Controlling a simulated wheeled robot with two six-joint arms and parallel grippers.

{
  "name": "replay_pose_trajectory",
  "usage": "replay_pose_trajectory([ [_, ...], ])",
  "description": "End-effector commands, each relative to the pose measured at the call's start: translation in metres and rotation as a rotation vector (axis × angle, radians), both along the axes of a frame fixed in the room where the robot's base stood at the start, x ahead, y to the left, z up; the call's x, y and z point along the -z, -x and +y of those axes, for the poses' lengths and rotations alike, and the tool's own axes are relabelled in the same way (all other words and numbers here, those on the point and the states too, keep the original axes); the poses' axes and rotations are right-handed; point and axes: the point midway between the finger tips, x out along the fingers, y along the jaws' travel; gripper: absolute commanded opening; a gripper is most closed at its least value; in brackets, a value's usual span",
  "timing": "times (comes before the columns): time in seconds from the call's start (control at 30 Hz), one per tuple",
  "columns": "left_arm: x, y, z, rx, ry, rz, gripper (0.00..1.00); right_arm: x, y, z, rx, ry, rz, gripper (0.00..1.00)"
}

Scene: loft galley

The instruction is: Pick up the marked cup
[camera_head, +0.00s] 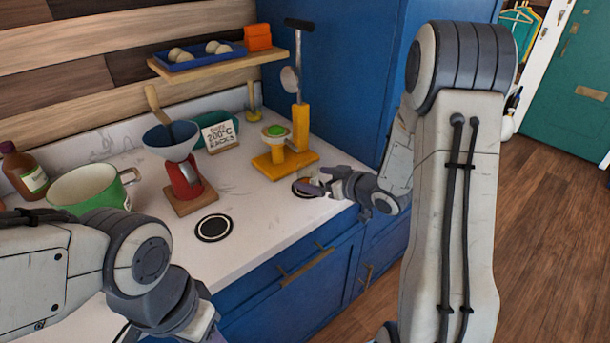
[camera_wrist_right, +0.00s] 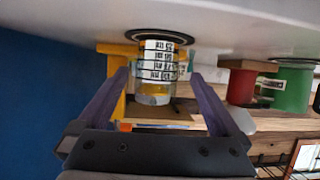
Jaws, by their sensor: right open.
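The marked cup (camera_wrist_right: 156,72) shows in the right wrist view as a clear, small vessel with black printed marks and yellow showing through it. It stands on a black ringed disc (camera_wrist_right: 160,35); this view is upside down. My right gripper (camera_wrist_right: 159,77) is open, with one purple finger on each side of the cup in the picture. I cannot tell whether either finger touches it. In the head view my right gripper (camera_head: 322,185) is low over the counter by the disc, and the cup cannot be made out clearly. My left gripper (camera_head: 203,325) is partly seen at the bottom edge.
A yellow stand (camera_head: 270,168) is just behind the right gripper. A red-based funnel stand (camera_head: 185,180), a green pot (camera_head: 88,188), a brown bottle (camera_head: 25,172) and a sign (camera_head: 220,136) occupy the counter (camera_head: 262,212). A wooden shelf (camera_head: 225,65) hangs above. Another disc (camera_head: 213,228) is bare.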

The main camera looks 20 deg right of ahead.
Motion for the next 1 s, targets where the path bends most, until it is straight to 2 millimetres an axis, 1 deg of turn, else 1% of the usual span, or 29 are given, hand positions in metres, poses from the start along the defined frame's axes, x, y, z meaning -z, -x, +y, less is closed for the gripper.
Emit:
replay_pose_trajectory([
  [0.03, -0.001, 0.000, 0.000, 0.000, 0.000, 0.000, 0.50, 0.003, -0.005, 0.001, 0.000, 0.000, 0.001, 1.00],
  [0.27, -0.004, 0.000, 0.000, 0.000, 0.000, 0.000, 0.50, 0.008, -0.021, 0.006, 0.004, 0.001, 0.002, 1.00],
  [0.4, -0.010, 0.000, 0.000, 0.000, 0.000, 0.000, 0.50, 0.012, -0.041, 0.014, 0.003, 0.001, 0.002, 1.00],
  [0.53, -0.011, 0.000, 0.000, 0.000, 0.000, 0.000, 0.50, 0.019, -0.055, 0.019, 0.004, 0.001, 0.002, 1.00],
  [0.67, -0.011, 0.000, 0.000, 0.000, 0.000, 0.000, 0.50, 0.022, -0.060, 0.022, 0.004, 0.003, 0.002, 1.00],
  [0.83, -0.011, 0.000, 0.000, 0.000, 0.000, 0.000, 0.50, 0.022, -0.060, 0.023, 0.004, 0.002, 0.001, 1.00],
  [0.87, -0.011, 0.000, 0.000, 0.000, 0.000, 0.000, 0.50, 0.022, -0.060, 0.023, 0.004, 0.002, 0.001, 0.92],
  [0.9, -0.011, 0.000, 0.000, 0.000, 0.000, 0.000, 0.50, 0.022, -0.060, 0.023, 0.004, 0.002, 0.001, 0.77],
  [0.97, -0.011, 0.000, 0.000, 0.000, 0.000, 0.000, 0.50, 0.022, -0.060, 0.023, 0.003, 0.002, 0.001, 0.54],
  [1.0, -0.011, 0.000, 0.000, 0.000, 0.000, 0.000, 0.50, 0.022, -0.060, 0.023, 0.003, 0.002, 0.001, 0.39],
])
